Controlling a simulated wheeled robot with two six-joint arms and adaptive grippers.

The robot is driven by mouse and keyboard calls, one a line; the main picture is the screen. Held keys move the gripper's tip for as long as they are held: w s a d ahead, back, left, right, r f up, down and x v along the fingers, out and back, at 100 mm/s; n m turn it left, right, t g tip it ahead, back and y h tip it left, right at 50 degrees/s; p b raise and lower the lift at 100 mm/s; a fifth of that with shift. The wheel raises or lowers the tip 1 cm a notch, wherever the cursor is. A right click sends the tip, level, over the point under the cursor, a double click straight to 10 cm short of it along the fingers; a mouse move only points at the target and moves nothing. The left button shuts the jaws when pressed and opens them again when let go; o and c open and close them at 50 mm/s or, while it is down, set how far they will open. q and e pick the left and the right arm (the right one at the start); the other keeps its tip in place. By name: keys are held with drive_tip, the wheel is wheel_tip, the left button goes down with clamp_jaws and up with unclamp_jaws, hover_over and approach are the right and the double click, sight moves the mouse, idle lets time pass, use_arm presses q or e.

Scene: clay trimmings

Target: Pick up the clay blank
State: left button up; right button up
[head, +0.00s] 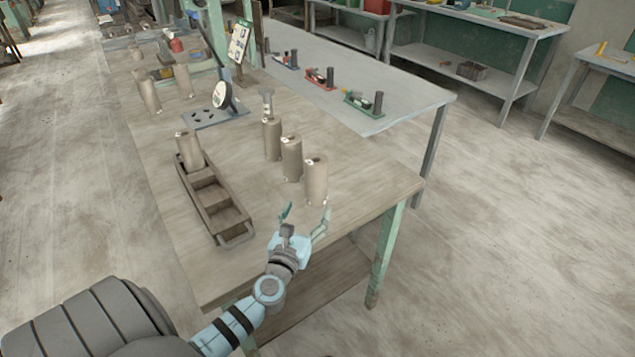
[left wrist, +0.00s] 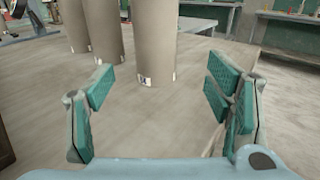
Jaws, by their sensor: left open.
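Several grey-brown clay blanks stand upright on the wooden table (head: 250,215). The nearest clay blank (head: 315,182) is at the front end of a row of three, with the others behind it (head: 291,158) and (head: 272,138). In the left wrist view the nearest blank (left wrist: 149,40) stands ahead of the open fingers, its top cut off by the frame. My left gripper (head: 304,214) is open and empty, low over the table just in front of that blank. It also shows in the left wrist view (left wrist: 160,98). My right gripper is not in view.
A brown divided tray (head: 242,238) left of the row holds one upright cylinder (head: 190,150) in its far compartment. The table's right edge is close to the gripper; the wood right of the row is clear.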

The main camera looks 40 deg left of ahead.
use_arm(q)
drive_tip(key=x, duration=0.5)
drive_tip(key=shift+w, duration=0.2)
drive_tip(key=x, duration=0.2)
drive_tip(key=b+x, duration=0.1)
drive_tip(key=x, duration=0.1)
drive_tip(key=shift+a, duration=0.4)
drive_tip(key=shift+w+a, duration=0.15)
drive_tip(key=shift+w, duration=0.25)
drive_tip(key=shift+s+r, duration=0.1)
drive_tip(key=shift+r, duration=0.05)
clamp_jaws()
wheel_tip(320, 180, up, 21)
drive_tip(key=p, duration=1.7)
wheel_tip(320, 180, up, 7)
hover_over(313, 192)
drive_tip(key=x, duration=0.3)
